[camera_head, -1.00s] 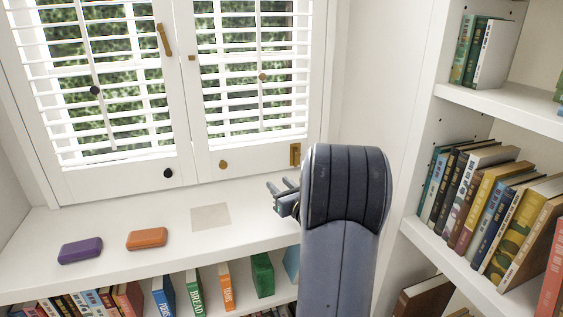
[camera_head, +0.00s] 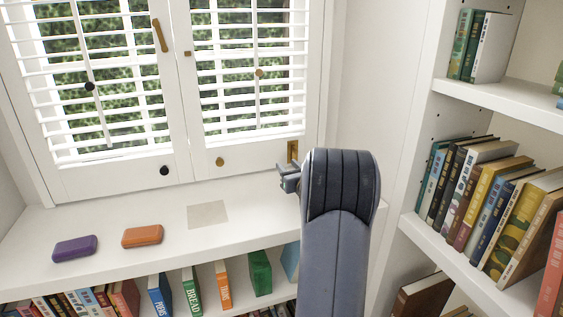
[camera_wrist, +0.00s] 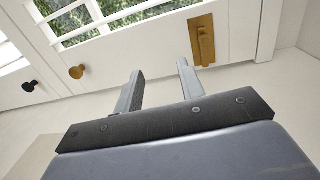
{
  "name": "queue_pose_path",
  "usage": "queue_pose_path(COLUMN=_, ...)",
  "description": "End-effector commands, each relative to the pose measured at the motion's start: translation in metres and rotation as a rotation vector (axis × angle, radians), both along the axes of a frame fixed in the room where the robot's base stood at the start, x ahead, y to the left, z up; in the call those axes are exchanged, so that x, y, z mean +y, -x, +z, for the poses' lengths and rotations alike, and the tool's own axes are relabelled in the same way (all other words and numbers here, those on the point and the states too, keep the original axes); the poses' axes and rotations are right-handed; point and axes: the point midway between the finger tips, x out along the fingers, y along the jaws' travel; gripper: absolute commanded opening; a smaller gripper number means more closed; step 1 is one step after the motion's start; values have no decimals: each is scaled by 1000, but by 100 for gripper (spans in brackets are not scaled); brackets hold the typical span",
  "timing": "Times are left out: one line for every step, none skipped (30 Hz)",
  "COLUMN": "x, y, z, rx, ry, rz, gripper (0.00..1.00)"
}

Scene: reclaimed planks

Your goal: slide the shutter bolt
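The brass shutter bolt (camera_head: 292,151) sits low on the right shutter's frame, near its right corner. In the wrist view the bolt (camera_wrist: 203,42) is an upright brass plate with a small knob or bar on it, above and right of the fingers. My gripper (camera_head: 285,174) is just below the bolt in the head view, partly hidden by my arm. In the wrist view my gripper (camera_wrist: 160,67) has its two fingers spread with nothing between them. The fingertips look apart from the bolt.
The right shutter (camera_head: 245,170) carries a brass knob (camera_head: 220,161); the left carries a black knob (camera_head: 164,171) and a brass latch bar (camera_head: 160,35). An orange block (camera_head: 142,236) and a purple block (camera_head: 75,248) lie on the sill. A bookcase (camera_head: 490,95) stands at right.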

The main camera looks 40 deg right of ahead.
Motion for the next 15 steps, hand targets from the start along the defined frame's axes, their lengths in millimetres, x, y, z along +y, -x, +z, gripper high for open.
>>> queue_pose_path(x=-2, y=-10, z=-1, rx=-1, ry=1, rz=2, gripper=37)
queue_pose_path(x=-3, y=-14, z=-1, rx=-1, ry=0, rz=2, gripper=37)
queue_pose_path(x=-4, y=-21, z=-1, rx=-1, ry=0, rz=2, gripper=37)
queue_pose_path(x=-5, y=-25, z=-1, rx=-1, ry=0, rz=2, gripper=37)
queue_pose_path(x=-6, y=-29, z=-1, rx=-1, ry=0, rz=2, gripper=37)
queue_pose_path(x=-8, y=-34, z=-1, rx=0, ry=0, rz=1, gripper=37)
queue_pose_path(x=-9, y=-37, z=0, rx=-1, ry=1, rz=1, gripper=37)
queue_pose_path(x=-10, y=-40, z=-1, rx=0, ry=0, rz=1, gripper=37)
queue_pose_path(x=-10, y=-44, z=-1, rx=-1, ry=0, rz=1, gripper=37)
queue_pose_path(x=-11, y=-46, z=-1, rx=0, ry=0, rz=1, gripper=37)
queue_pose_path(x=-11, y=-48, z=-1, rx=0, ry=-1, rz=1, gripper=37)
queue_pose_path(x=-12, y=-50, z=0, rx=0, ry=0, rz=1, gripper=37)
queue_pose_path(x=-12, y=-51, z=0, rx=0, ry=0, rz=1, gripper=37)
queue_pose_path(x=-12, y=-52, z=0, rx=-1, ry=0, rz=1, gripper=37)
queue_pose_path(x=-12, y=-53, z=0, rx=0, ry=0, rz=1, gripper=37)
